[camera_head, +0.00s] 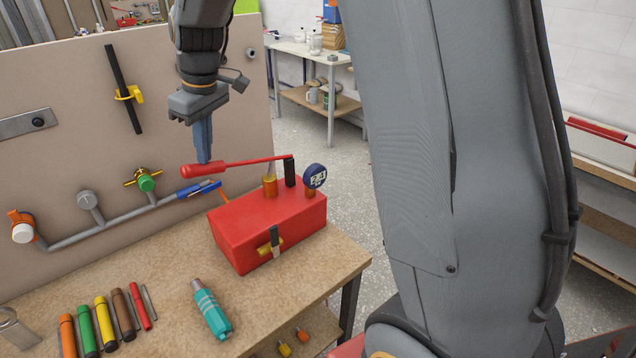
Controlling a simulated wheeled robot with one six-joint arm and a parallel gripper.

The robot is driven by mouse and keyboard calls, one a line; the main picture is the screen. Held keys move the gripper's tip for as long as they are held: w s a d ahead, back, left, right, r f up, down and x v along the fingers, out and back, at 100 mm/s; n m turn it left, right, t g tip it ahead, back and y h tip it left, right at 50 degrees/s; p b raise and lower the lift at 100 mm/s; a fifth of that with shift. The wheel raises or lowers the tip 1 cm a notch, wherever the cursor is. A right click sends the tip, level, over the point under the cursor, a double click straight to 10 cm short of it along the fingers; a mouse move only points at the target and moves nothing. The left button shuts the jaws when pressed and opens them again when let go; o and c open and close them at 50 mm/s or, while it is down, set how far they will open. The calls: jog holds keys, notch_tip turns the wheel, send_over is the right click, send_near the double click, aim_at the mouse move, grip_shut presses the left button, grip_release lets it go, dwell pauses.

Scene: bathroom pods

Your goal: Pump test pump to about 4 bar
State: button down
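The red test pump (268,228) stands on the wooden bench. Its long red lever (238,163) lies nearly level, with the thicker grip end at the left and the pivot at a black post (290,171). A round blue digital gauge (315,177) on top shows a number that looks like 2.4, too small to be sure. My gripper (204,161) points straight down, its tip at the top of the lever's grip end, seemingly touching it. Its fingers look closed together, with nothing visible between them. A brass valve with a dark handle (274,241) is on the pump's front.
A beige panel with a grey pipe and valves (145,182) stands behind the bench. A teal bottle-like tool (211,308) and several coloured-handled tools (103,323) lie on the bench (172,295). My arm covers much of the right side. A white table (312,52) stands farther back.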

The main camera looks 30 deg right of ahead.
aim_at(210, 164)
jog(key=shift+f, duration=0.6)
jog(key=shift+r+p, duration=1.4)
jog(key=shift+r, duration=1.55)
jog(key=shift+f, duration=0.1)
notch_tip(210, 164, down, 11)
jog(key=b, duration=0.6)
jog(key=shift+f, duration=0.1)
notch_tip(210, 164, up, 11)
jog(key=p, duration=0.6)
jog(key=shift+r, duration=0.2)
